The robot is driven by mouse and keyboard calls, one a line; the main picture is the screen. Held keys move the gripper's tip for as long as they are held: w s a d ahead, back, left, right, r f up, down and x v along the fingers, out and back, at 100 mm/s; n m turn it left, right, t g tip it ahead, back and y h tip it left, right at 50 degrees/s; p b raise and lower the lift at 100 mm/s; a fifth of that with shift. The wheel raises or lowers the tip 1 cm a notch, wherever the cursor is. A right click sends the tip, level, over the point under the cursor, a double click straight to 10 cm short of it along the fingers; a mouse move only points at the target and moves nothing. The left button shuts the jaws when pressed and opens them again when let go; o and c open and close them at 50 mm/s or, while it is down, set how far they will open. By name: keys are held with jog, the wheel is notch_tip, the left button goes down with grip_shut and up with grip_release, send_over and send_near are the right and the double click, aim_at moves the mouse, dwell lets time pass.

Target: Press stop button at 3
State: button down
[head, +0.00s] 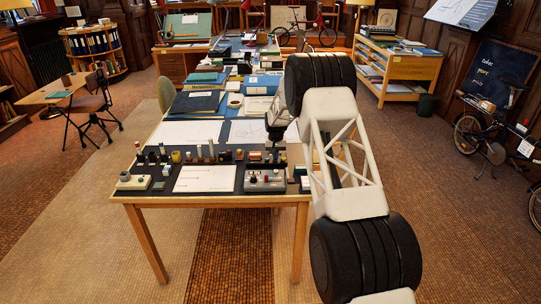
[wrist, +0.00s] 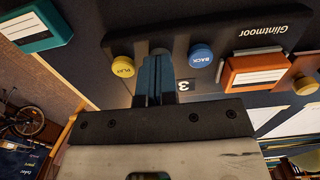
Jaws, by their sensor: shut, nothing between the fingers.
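In the wrist view a dark panel (wrist: 232,38) marked Glintmoor carries a yellow PLAY button (wrist: 122,67) and a blue BACK button (wrist: 201,56). A small tag reading 3 (wrist: 182,86) lies beside my fingers. My gripper (wrist: 158,60) is shut and empty, with its fingertips over the panel between the two buttons. No button marked stop is readable; the fingers cover that part of the panel. I cannot tell whether the tips touch it. In the head view my gripper (head: 274,133) hangs over the desk's right part.
An orange labelled box (wrist: 258,72) sits right of BACK, and a teal one (wrist: 37,27) at the upper left. In the head view a grey control box (head: 265,181), white sheet (head: 205,178) and several small pieces crowd the desk's front. Books (head: 197,101) are stacked behind.

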jog(key=shift+r, duration=3.45)
